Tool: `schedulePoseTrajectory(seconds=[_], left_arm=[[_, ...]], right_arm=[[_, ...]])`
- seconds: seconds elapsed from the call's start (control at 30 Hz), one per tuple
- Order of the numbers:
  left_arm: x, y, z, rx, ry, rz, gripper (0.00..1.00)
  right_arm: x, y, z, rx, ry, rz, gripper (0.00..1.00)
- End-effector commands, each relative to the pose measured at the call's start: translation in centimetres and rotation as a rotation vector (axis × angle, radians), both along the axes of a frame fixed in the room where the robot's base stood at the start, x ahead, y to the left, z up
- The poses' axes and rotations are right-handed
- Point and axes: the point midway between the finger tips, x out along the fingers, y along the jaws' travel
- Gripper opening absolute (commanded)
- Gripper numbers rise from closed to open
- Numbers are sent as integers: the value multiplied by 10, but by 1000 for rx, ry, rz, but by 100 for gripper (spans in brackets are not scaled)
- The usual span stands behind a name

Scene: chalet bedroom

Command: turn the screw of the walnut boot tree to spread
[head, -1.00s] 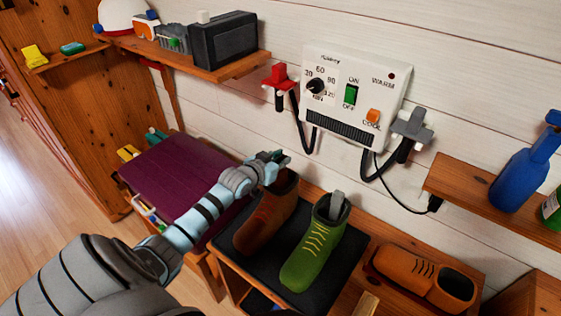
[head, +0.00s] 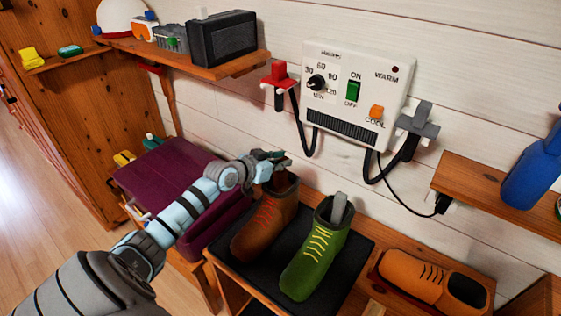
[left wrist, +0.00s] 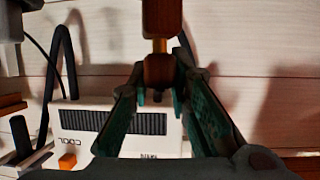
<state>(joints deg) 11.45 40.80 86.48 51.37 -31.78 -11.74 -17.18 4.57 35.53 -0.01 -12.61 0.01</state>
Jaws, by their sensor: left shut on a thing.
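My left gripper (head: 268,160) is at the top of the brown boot (head: 262,228), which stands upright on a dark mat (head: 341,275). In the left wrist view its two green-lined fingers close on a brown wooden piece (left wrist: 160,72). A short brass-coloured rod (left wrist: 160,46) joins that piece to another brown wooden block (left wrist: 161,16). These look like the walnut boot tree with its screw. In the head view the tree is mostly hidden by the gripper and boot. My right gripper does not show.
A green boot (head: 317,255) with a grey piece (head: 339,207) in its top stands close to the right. A white dryer box (head: 342,125) with cabled holders hangs on the wall behind. A purple-covered surface (head: 170,175) is at left.

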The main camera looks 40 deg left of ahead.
Motion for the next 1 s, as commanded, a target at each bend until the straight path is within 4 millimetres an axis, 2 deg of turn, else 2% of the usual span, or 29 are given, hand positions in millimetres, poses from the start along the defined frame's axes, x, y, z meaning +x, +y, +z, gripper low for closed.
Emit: schedulePoseTrajectory(seconds=[0.83, 0.87, 1.0], left_arm=[[-1, 0, -3, -1, 7, 1, 0], [-1, 0, -3, -1, 7, 1, 19], [-1, 0, -2, -1, 5, 0, 38]], right_arm=[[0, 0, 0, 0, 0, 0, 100], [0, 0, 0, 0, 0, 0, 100], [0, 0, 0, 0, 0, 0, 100]])
